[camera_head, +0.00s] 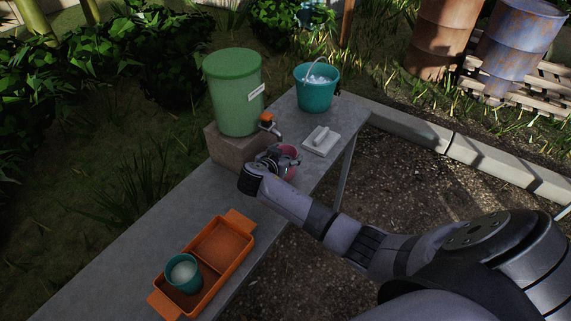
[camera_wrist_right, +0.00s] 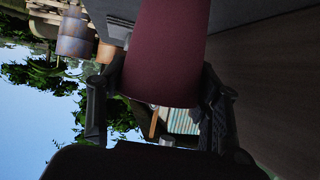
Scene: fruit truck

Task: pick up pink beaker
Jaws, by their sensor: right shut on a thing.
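The pink beaker (camera_head: 291,155) stands at the middle of the grey table, under the tap of the green dispenser, and is partly hidden by my right gripper (camera_head: 284,162). In the right wrist view the beaker (camera_wrist_right: 168,50) shows dark pink between the two fingers of my right gripper (camera_wrist_right: 158,105). The fingers are closed against its sides. I cannot tell whether the beaker touches the table. My left gripper is in neither view.
The green dispenser (camera_head: 236,95) with an orange-handled tap (camera_head: 267,121) stands on a block (camera_head: 229,150). A teal bucket (camera_head: 316,88) and a white switch-like plate (camera_head: 321,141) lie beyond. An orange tray (camera_head: 245,243) holds a teal cup (camera_head: 184,274) at the near end.

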